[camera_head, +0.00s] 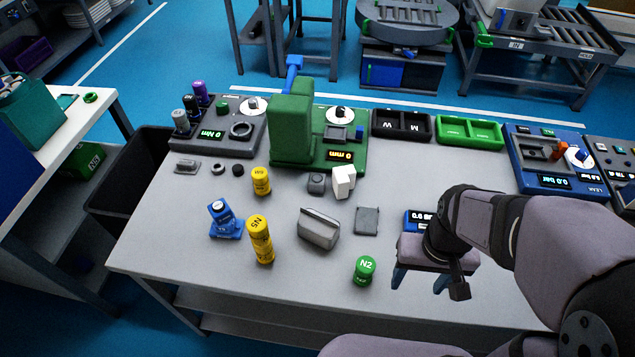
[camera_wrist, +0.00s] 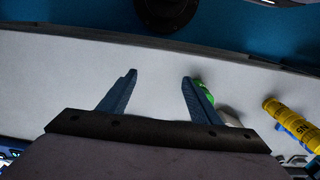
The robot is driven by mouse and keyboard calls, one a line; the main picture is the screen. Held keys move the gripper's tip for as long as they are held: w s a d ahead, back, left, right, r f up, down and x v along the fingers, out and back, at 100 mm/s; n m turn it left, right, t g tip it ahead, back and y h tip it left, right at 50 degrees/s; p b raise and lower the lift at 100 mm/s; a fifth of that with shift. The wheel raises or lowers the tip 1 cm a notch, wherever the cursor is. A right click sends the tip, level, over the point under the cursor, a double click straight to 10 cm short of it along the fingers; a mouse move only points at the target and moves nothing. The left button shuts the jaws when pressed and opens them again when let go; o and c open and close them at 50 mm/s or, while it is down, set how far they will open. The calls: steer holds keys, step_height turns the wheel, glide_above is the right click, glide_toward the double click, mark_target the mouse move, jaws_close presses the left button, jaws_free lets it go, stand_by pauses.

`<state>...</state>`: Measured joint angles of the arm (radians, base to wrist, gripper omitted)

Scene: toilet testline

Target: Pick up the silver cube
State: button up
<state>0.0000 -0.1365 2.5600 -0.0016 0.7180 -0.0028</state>
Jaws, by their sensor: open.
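No block is plainly marked as the silver cube. A small grey cube-like block (camera_head: 316,184) sits on the table in front of the green machine, close beside a white block (camera_head: 343,182). I cannot tell for certain which is the silver cube. My gripper (camera_head: 419,281) is over the right front of the table, right of the green N2 cylinder and well apart from both blocks. In the wrist view my gripper (camera_wrist: 160,77) is open, with only bare table between its blue fingers. Neither block can be made out there.
The green N2 cylinder (camera_head: 365,270) stands left of my gripper; it shows behind the right finger in the wrist view (camera_wrist: 205,92). A grey wedge-like block (camera_head: 319,228), a flat grey square (camera_head: 367,220), yellow N5 cylinder (camera_head: 260,240) and blue part (camera_head: 224,220) lie further left.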

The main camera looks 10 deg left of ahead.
steer(key=w+a+t+y+b, duration=0.1)
steer(key=w+a+t+b, duration=0.1)
steer(key=w+a, duration=0.3)
steer(key=w+a+n+t+y+b, duration=0.1)
steer(key=w+a+t+b, duration=0.1)
steer(key=w+a, duration=0.3)
steer(key=w+a+n+t+y+b, duration=0.1)
steer(key=w+a+t+b, duration=0.1)
steer(key=w+a, duration=0.4)
steer(key=shift+w+a+f+t, duration=0.15)
steer(key=shift+a+t, duration=0.15)
steer(key=shift+a, duration=0.2)
steer(key=shift+s+a+f+t, duration=0.15)
steer(key=shift+a+t, duration=0.15)
steer(key=shift+a, duration=0.15)
steer(key=w+a+r+m+t+h+b, duration=0.2)
steer(key=w+a+r+t+h+b, duration=0.1)
steer(key=a+t+b, duration=0.2)
steer(key=shift+w+a+t+b, duration=0.15)
steer(key=shift+a+t+b, duration=0.2)
steer(key=shift+a+t, duration=0.5)
steer(key=shift+a+f, duration=0.1)
steer(key=shift+g, duration=0.25)
step_height(320, 180, down, 8)
steer(key=shift+f+b, duration=0.1)
steer(key=shift+b, duration=1.1)
steer(key=shift+w, duration=0.6)
